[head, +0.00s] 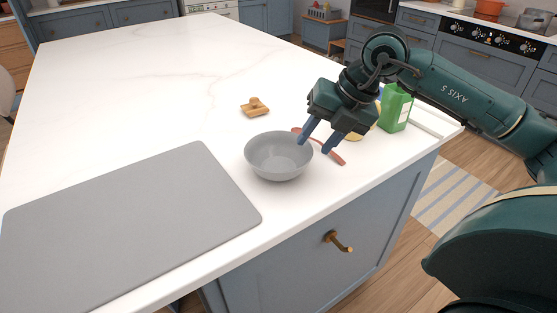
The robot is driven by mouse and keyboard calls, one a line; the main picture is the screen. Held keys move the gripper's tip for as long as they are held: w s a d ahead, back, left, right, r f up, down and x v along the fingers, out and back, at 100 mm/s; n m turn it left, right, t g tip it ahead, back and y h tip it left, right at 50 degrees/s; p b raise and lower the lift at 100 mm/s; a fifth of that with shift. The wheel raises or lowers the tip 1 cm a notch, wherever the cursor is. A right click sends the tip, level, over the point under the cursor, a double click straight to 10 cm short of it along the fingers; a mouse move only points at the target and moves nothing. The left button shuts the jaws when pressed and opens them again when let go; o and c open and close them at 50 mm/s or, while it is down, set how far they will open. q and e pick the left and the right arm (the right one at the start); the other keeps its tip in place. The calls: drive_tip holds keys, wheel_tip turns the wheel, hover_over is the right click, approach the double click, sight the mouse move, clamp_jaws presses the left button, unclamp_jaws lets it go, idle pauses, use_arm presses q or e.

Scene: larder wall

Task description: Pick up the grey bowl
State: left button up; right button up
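The grey bowl (272,160) stands upright on the white island top, near its right front edge. My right gripper (314,143) reaches in from the right, with its two blue fingers apart and pointing down at the bowl's right rim. One finger overlaps the rim in the picture; I cannot tell whether it touches. Nothing shows between the fingers except part of the background. My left gripper is not in view.
A grey mat (130,225) lies left of the bowl. A red utensil (333,157) lies partly behind the fingers. A green carton (396,108) and a yellow item (355,137) stand behind my gripper. A small wooden object (255,107) lies behind the bowl. The far left countertop is clear.

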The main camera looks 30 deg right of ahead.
sight(310, 151)
drive_tip(key=x, duration=0.5)
drive_tip(key=shift+s+f, duration=0.1)
drive_tip(key=shift+c, duration=0.5)
clamp_jaws()
